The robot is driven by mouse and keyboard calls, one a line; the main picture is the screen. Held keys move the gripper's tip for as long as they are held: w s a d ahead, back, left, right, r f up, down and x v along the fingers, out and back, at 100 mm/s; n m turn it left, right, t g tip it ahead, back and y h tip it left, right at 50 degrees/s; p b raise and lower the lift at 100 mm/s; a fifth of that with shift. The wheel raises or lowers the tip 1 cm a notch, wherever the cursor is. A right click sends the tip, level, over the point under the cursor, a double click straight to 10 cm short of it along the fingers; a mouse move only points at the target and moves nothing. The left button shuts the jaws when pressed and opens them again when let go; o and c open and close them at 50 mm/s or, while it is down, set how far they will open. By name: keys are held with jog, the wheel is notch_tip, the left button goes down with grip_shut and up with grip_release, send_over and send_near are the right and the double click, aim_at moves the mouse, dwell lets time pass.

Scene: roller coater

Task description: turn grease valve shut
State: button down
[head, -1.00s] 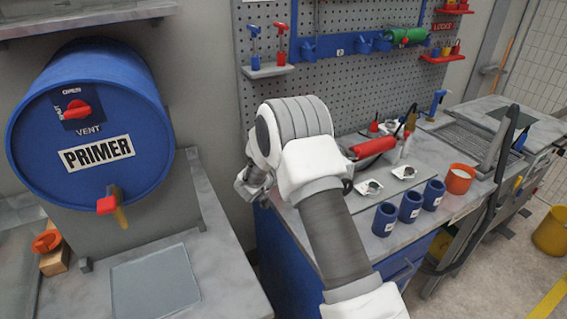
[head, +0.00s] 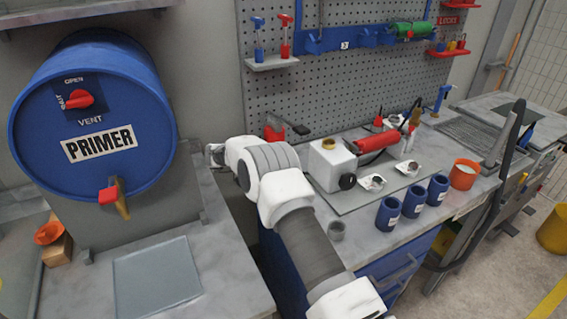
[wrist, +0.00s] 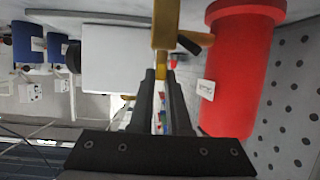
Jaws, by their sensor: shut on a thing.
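The wrist view shows a brass-coloured valve part (wrist: 165,25) with a short dark side stub, beside a large red cylinder (wrist: 238,70) with a white label. My gripper (wrist: 160,75) reaches up to the brass part and its two dark fingers are shut on the yellow end piece below it. How far the valve is turned cannot be told. In the head view my arm's white and grey links hide the gripper and the valve; part of the red cylinder (head: 272,133) shows just behind the arm.
A white box (head: 333,168) with a black knob stands on the bench right of my arm. Several blue cups (head: 412,200) and an orange cup (head: 464,174) stand further right. The blue primer drum (head: 95,115) is at left. A pegboard (head: 370,80) backs the bench.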

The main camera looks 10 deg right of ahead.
jog(key=shift+m+g+b, duration=0.3)
jog(key=shift+m+g, duration=0.1)
dwell(0.3)
jog(key=c, duration=0.9)
grip_release()
jog(key=shift+r+n+t+p, duration=0.15)
jog(key=shift+n+t+p, duration=0.25)
jog(key=shift+p, duration=0.25)
